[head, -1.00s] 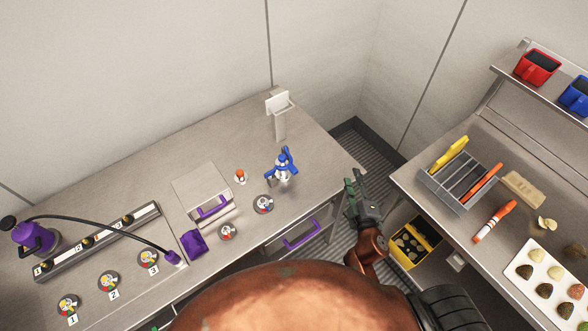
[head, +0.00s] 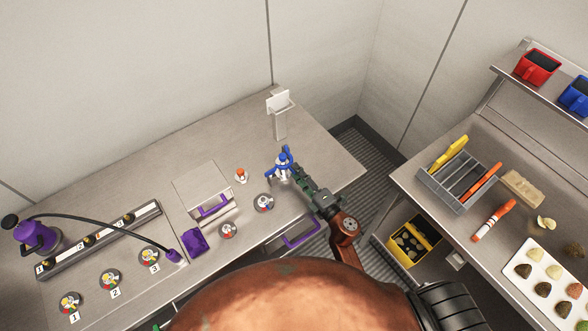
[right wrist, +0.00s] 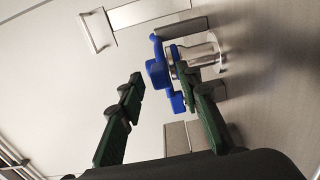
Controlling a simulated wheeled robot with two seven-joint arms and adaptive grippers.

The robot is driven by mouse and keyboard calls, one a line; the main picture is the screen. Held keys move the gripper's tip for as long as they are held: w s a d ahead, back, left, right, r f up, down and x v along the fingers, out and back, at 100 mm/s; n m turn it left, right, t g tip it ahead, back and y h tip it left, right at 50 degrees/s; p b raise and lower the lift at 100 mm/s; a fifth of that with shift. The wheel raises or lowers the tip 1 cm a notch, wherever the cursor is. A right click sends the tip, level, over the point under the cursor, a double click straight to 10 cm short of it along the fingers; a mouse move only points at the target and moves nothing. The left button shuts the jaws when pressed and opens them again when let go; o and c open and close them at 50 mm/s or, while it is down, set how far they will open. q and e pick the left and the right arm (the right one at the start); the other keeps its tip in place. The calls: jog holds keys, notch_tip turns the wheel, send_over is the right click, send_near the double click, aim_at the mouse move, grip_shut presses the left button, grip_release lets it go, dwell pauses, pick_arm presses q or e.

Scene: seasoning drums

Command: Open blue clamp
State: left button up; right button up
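The blue clamp (head: 284,157) sits on a small silver metal fitting near the back right of the left counter. In the right wrist view the blue clamp (right wrist: 158,74) shows close up, with its silver fitting (right wrist: 203,55) to the right. My right gripper (head: 288,179) reaches over the counter from the front right, its fingertips at the clamp. In the right wrist view its two green fingers are apart, with part of the clamp seen between them and the right finger overlapping the fitting. I cannot tell whether they touch it. I do not see my left gripper.
A metal box with a purple handle (head: 212,207) and several small round dishes stand left of the clamp. A white-topped stand (head: 279,115) is behind it. A purple lamp-like device (head: 36,236) is at far left. The right counter holds a grey divided tray (head: 457,180).

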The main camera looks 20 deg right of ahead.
aim_at(287, 165)
jog(key=shift+x, duration=1.15)
jog(key=shift+c, duration=0.7)
grip_shut()
